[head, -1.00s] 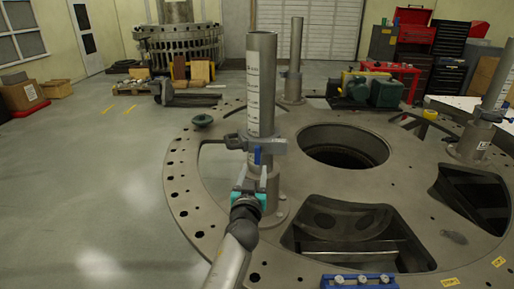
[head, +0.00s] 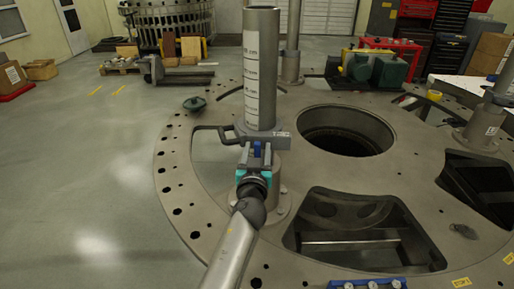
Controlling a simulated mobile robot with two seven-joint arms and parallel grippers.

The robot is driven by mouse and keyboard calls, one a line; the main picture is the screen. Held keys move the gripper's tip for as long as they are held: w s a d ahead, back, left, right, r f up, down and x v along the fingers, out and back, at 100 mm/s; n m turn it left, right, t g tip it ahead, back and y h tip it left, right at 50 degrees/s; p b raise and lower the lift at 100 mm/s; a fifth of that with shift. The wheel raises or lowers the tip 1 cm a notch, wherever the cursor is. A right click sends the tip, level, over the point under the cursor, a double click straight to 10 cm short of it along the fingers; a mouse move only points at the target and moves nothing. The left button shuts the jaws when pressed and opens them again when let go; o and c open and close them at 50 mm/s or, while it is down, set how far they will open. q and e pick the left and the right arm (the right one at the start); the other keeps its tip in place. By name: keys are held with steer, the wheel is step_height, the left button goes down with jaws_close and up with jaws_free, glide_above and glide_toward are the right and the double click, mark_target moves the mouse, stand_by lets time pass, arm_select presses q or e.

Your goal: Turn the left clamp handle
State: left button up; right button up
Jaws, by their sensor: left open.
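The left clamp (head: 277,138) is a grey collar around the upright pipe (head: 261,70) marked with a scale. A dark bent bar (head: 208,129) sticks out to the left at the clamp's height. The handle's lower part is hidden by the gripper. My right gripper is not in view.
The pipe stands on a large round plate (head: 178,170) with a round hole and several cut-outs. Other pipes stand at the back (head: 291,65) and right (head: 484,130). A blue fixture (head: 368,284) lies at the front edge.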

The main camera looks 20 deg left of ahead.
arm_select(q)
steer(key=shift+s, duration=0.1)
steer(key=shift+c, duration=0.4)
steer(key=shift+c, duration=0.8)
jaws_close()
steer(key=shift+m, duration=0.4)
steer(key=m+b, duration=0.1)
steer(key=m, duration=0.2)
steer(key=shift+d+m, duration=0.1)
steer(key=shift+m, duration=0.2)
steer(key=m, duration=0.4)
steer(key=shift+d+f+m+b, duration=0.1)
steer(key=shift+m+b, duration=0.2)
steer(key=m, duration=0.4)
steer(key=shift+m, duration=0.3)
steer(key=shift+d+f+m, duration=0.1)
steer(key=shift+f+m, duration=0.05)
steer(key=shift+m, duration=2.05)
